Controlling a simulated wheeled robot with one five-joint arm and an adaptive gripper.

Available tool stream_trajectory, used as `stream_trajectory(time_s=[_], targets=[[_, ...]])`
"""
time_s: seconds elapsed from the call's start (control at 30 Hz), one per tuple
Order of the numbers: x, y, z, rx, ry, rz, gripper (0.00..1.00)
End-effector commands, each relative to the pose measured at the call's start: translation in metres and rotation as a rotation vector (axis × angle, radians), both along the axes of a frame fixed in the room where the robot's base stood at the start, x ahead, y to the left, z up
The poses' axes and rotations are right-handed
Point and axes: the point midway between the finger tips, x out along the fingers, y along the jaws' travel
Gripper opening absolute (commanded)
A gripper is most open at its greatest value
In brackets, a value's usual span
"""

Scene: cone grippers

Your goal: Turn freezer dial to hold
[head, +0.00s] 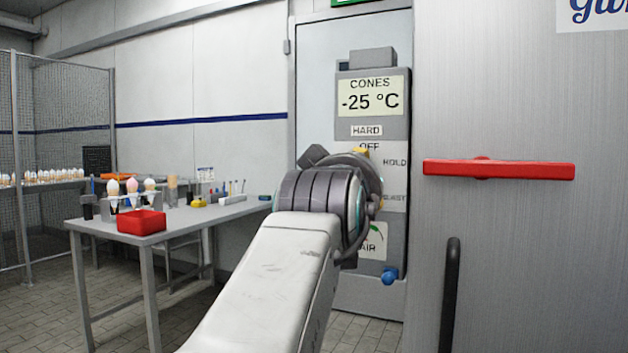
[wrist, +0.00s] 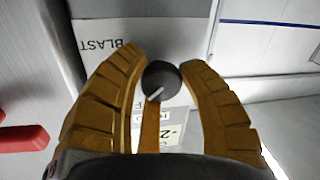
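The freezer control panel (head: 394,150) is on the grey door, with a display reading "CONES -25 °C". Its labels HARD, OFF, HOLD (head: 395,162) and BLAST show in the head view. The dial is hidden there behind my gripper (head: 362,170). In the wrist view the dial (wrist: 162,78) is a dark round knob with a white pointer mark, which points to the lower left of that turned picture. The BLAST label (wrist: 102,45) is upside down beside it. The yellow-brown fingers of my gripper (wrist: 163,70) lie on both sides of the dial and appear to touch it.
A red bar handle (head: 500,169) is on the metal wall right of the panel, with a dark vertical handle (head: 450,295) below. A blue knob (head: 389,275) sits low on the panel. A table (head: 180,222) with cones and a red box (head: 141,222) stands left.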

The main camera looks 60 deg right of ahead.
Motion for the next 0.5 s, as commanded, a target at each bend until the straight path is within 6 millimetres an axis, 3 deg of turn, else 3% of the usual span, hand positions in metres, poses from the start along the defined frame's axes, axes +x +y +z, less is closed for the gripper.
stream_trajectory(time_s=[0.33,0.5], targets=[[-0.0002,0.0001,0.0001,0.000,0.000,-0.001,0.04],[-0.0004,0.0000,-0.0016,0.000,-0.043,-0.001,0.02]])
